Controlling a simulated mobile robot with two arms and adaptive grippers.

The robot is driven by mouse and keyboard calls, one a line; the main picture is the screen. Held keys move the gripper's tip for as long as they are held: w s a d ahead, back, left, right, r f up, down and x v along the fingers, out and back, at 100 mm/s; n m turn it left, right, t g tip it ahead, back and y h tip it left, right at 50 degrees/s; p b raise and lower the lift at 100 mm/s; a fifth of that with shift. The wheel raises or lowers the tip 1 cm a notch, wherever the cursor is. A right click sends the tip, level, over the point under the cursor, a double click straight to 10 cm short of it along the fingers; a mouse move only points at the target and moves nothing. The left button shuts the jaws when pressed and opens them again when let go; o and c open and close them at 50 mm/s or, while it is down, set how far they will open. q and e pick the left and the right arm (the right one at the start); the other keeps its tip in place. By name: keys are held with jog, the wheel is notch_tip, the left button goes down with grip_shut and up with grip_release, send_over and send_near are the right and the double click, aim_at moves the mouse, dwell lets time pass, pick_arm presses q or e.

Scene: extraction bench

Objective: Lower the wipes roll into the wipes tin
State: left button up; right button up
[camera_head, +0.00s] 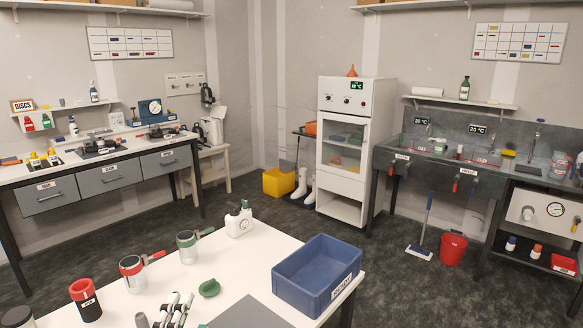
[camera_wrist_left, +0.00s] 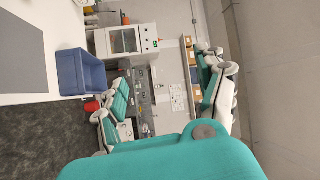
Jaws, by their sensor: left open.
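I cannot pick out the wipes roll or the wipes tin for certain. A dark round thing with a pale top (camera_head: 18,317) is cut off at the bottom left corner. My left gripper (camera_wrist_left: 165,95), teal and white, shows in the left wrist view with its fingers wide apart and nothing between them.
A blue crate (camera_head: 296,291) stands at the white table's (camera_head: 232,267) right end; it also shows in the left wrist view (camera_wrist_left: 70,73). A white jug (camera_head: 238,224) stands at the far edge. A green lump (camera_head: 209,288) and a grey mat (camera_head: 250,314) lie nearer.

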pick_arm(q)
jog(key=s+a+f+n+g+y, duration=0.25)
jog(key=s+f+n+g, duration=0.2)
jog(key=f, duration=0.35)
jog(key=s+a+f+n+g+y, duration=0.2)
jog(key=s+a+f+n+g, duration=0.15)
jog(key=f+n, duration=0.35)
jog(key=s+d+f+n+g+h, duration=0.2)
jog(key=s+d+f+n+g, duration=0.15)
jog(key=s+f+g, duration=0.7)
jog(key=s+f+t, duration=0.1)
jog(key=s+f, duration=0.1)
jog(key=f, duration=1.1)
jog(key=s+f, duration=0.3)
jog(key=f, duration=1)
jog(key=s+a+f, duration=0.1)
jog(key=s+f, duration=0.7)
jog(key=s+a+f+g, duration=0.1)
jog(key=s+a+f, duration=0.1)
jog(key=s+f, duration=0.6)
jog(key=shift+s+a+m, duration=0.2)
jog(key=shift+a+m, duration=0.1)
